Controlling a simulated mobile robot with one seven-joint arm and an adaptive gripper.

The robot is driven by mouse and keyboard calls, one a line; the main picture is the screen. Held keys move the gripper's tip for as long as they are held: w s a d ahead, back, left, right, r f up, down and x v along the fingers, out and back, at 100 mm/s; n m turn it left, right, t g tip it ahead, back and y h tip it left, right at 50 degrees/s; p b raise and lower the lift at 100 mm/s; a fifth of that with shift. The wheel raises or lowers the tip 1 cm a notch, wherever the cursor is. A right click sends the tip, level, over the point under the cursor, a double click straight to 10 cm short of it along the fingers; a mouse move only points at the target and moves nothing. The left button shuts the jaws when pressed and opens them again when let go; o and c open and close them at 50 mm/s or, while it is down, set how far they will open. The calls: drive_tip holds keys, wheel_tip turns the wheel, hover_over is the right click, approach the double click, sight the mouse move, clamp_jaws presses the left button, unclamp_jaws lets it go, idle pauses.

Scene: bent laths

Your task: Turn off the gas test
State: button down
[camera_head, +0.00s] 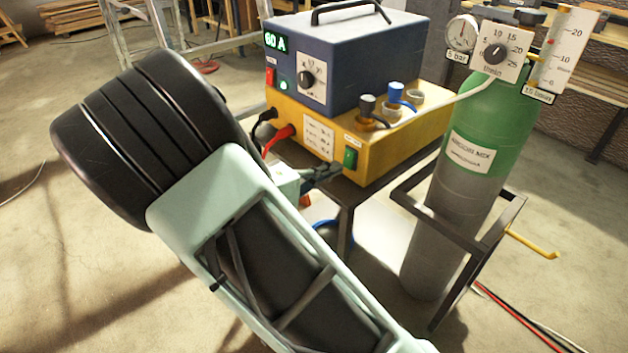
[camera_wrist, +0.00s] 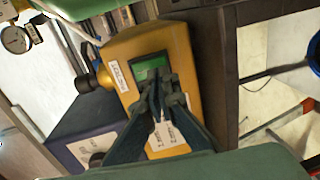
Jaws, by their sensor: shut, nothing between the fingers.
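A green rocker switch (camera_head: 350,158) sits on the front of the yellow unit (camera_head: 400,135), near its right corner, with a small label above it too small to read. In the wrist view the green switch (camera_wrist: 150,66) shows in a dark frame, partly covered by the fingertips. My gripper (camera_head: 338,171) is shut and empty, its tips just in front of and below the switch in the head view. In the wrist view my gripper (camera_wrist: 158,82) overlaps the lower part of the switch; I cannot tell whether it touches. Which way the rocker is tipped is unclear.
A blue-grey power source (camera_head: 340,60) reading 60 A stands on the yellow unit. Red and black cable plugs (camera_head: 280,133) stick out left of the switch. A green-and-grey gas cylinder (camera_head: 470,160) with gauge, dial and flow tube stands in a frame at right.

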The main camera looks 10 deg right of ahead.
drive_tip(key=shift+x, duration=0.8)
drive_tip(key=shift+w+d+f+h+b, duration=0.15)
drive_tip(key=shift+d+f+h+b, duration=0.25)
drive_tip(key=shift+b, duration=0.75)
drive_tip(key=shift+a+r+t, duration=0.15)
drive_tip(key=shift+r+t, duration=0.1)
drive_tip(key=shift+t, duration=0.05)
